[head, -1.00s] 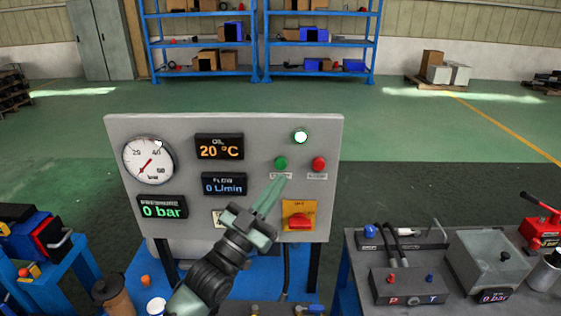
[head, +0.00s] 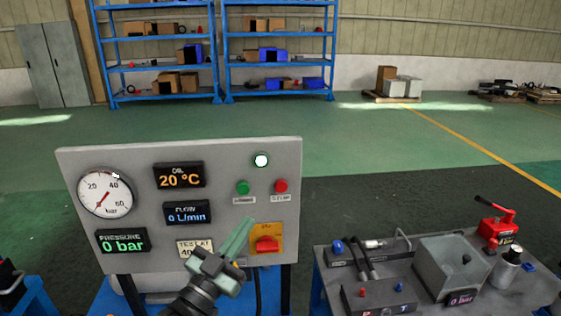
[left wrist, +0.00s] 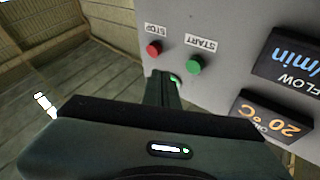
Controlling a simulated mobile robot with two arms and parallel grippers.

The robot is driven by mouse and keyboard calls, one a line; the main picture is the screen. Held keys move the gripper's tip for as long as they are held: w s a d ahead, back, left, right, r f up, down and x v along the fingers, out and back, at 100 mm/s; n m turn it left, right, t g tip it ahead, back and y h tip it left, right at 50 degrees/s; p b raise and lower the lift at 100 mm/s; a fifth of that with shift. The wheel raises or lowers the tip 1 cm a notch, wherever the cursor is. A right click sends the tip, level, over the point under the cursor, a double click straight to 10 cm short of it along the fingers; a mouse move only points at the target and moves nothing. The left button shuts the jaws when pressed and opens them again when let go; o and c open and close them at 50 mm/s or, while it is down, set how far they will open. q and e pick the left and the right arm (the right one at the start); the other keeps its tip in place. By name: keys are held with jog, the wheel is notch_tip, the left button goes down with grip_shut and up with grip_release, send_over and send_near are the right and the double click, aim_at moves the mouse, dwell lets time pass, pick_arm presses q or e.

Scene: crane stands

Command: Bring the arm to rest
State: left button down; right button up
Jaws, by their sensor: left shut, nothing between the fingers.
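My left gripper (head: 248,223) is shut and empty in front of the grey control panel (head: 120,160). In the head view its tips are below the green START button (head: 243,188) and left of the red rotary switch (head: 267,244). In the left wrist view the closed fingers (left wrist: 163,80) point toward the panel, near the green button (left wrist: 194,65) and the red STOP button (left wrist: 153,48). I cannot tell the exact gap to the panel. My right gripper is not in view.
A white lamp (head: 261,160) is lit on the panel. The pressure display (head: 122,241) reads 0 bar and the flow display (head: 187,213) 0 L/min. A bench with a grey box (head: 450,262) stands at right. Open green floor lies behind, before blue shelves (head: 221,50).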

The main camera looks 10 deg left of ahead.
pick_arm(q)
jog(key=s+f+n+g+y, duration=0.15)
jog(key=s+f+g, duration=0.3)
jog(key=f, duration=0.55)
jog(key=s+f+n+g+y, duration=0.1)
jog(key=s+f+g+y, duration=0.25)
jog(key=s+f, duration=0.4)
jog(key=s+a+f+n+g+y, duration=0.1)
jog(key=s+a+f+g, duration=0.1)
jog(key=s+f+g, duration=0.5)
jog(key=s+a+f+n+g+y, duration=0.1)
jog(key=s+a+f+g+y, duration=0.15)
jog(key=s, duration=0.85)
notch_tip(320, 180, down, 30)
jog(key=s+g+b, duration=0.1)
jog(key=s+b, duration=0.1)
pick_arm(e)
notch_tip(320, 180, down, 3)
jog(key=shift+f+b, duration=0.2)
jog(key=shift+b, duration=0.5)
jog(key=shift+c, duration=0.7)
pick_arm(q)
jog(key=s+a+f+g, duration=0.1)
jog(key=s+a+f, duration=0.1)
jog(key=s+f, duration=1.4)
jog(key=shift+s+a+f, duration=0.25)
jog(key=shift+s+f, duration=0.1)
jog(key=shift+s, duration=0.05)
